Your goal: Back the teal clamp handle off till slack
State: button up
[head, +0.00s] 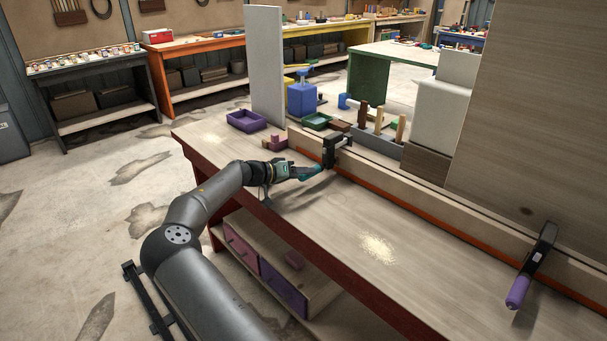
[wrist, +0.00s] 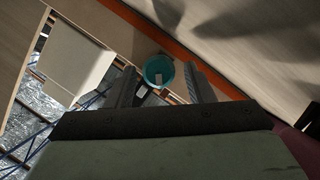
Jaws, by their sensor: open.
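The teal clamp handle (head: 308,172) points out from the black clamp (head: 335,148) on the long wooden beam (head: 385,190). In the wrist view, the handle's round end (wrist: 158,70) faces me, with a small pale patch on it. My gripper (head: 291,171) is at the handle's near end in the head view. In the wrist view, my open gripper (wrist: 162,84) has one finger on each side of the handle end. I cannot tell whether either finger touches it. The rest of the handle and the screw are mostly hidden.
A second clamp with a purple handle (head: 517,291) is at the beam's right. A purple tray (head: 246,121), a green tray (head: 317,121) and a blue container (head: 301,98) stand at the bench's far end.

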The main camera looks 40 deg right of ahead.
jog(key=b+v, duration=0.1)
jog(key=v, duration=1.5)
jog(key=shift+a, duration=0.35)
jog(key=shift+w, duration=0.1)
